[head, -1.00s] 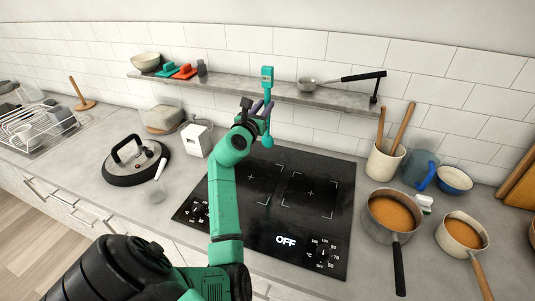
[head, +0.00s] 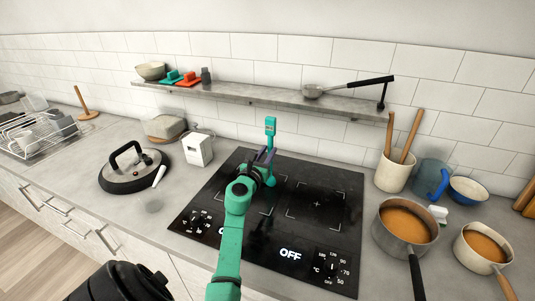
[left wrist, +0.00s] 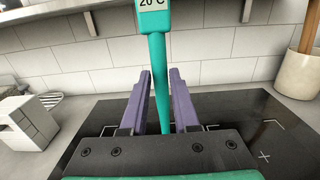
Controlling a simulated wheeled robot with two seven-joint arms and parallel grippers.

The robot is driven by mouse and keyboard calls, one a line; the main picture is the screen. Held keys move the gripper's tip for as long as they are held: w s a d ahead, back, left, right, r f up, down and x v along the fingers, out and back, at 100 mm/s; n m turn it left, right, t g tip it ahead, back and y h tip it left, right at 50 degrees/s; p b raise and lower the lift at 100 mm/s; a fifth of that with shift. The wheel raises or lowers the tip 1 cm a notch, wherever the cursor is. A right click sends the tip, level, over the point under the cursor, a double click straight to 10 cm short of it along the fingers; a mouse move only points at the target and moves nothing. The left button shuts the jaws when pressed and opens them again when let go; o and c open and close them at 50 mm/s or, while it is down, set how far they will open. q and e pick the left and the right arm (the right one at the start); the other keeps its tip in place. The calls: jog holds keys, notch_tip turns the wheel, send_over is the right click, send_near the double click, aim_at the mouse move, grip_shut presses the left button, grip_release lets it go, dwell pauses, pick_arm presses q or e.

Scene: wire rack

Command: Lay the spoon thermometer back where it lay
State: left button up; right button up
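The spoon thermometer (head: 270,126) is teal, with a small display at its top end. It stands upright above the black cooktop (head: 331,232). My left gripper (head: 266,156) is closed around its stem, one purple finger on each side. In the left wrist view the thermometer (left wrist: 158,75) runs between the fingertips (left wrist: 160,75), and its display reads 20°C. My right gripper is not in view.
Two soup pots (head: 404,226) (head: 484,244) stand right of the cooktop, near a utensil crock (head: 393,173). A black-rimmed lid (head: 133,170) and a white box (head: 197,150) stand left. A wall shelf (head: 250,96) runs behind. Some counter left of the cooktop is bare.

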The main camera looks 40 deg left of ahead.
pick_arm(q)
jog(key=o, duration=0.3)
jog(key=shift+d, duration=0.1)
jog(key=shift+r, duration=0.1)
jog(key=shift+r, duration=0.2)
jog(key=v, duration=1.2)
jog(key=shift+b, duration=0.35)
jog(key=shift+s+f, duration=0.1)
